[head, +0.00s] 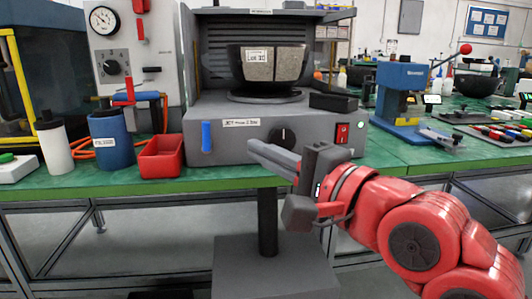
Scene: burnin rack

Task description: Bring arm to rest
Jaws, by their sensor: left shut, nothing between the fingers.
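My left gripper (264,153) is in the head view, in front of the grey burn-in unit (228,140). Its red arm reaches in from the lower right, and its dark fingers point left toward the unit's front panel. The fingers are closed with nothing held. They overlap the panel in the picture; I cannot tell whether they touch it. My right gripper is out of the picture.
The unit stands on a green bench (100,188) with a dark bowl (285,68) marked Lot 30 on it. A red bin (161,157), blue container (111,139) and white bottle (54,146) stand left. A blue press (400,88) stands right.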

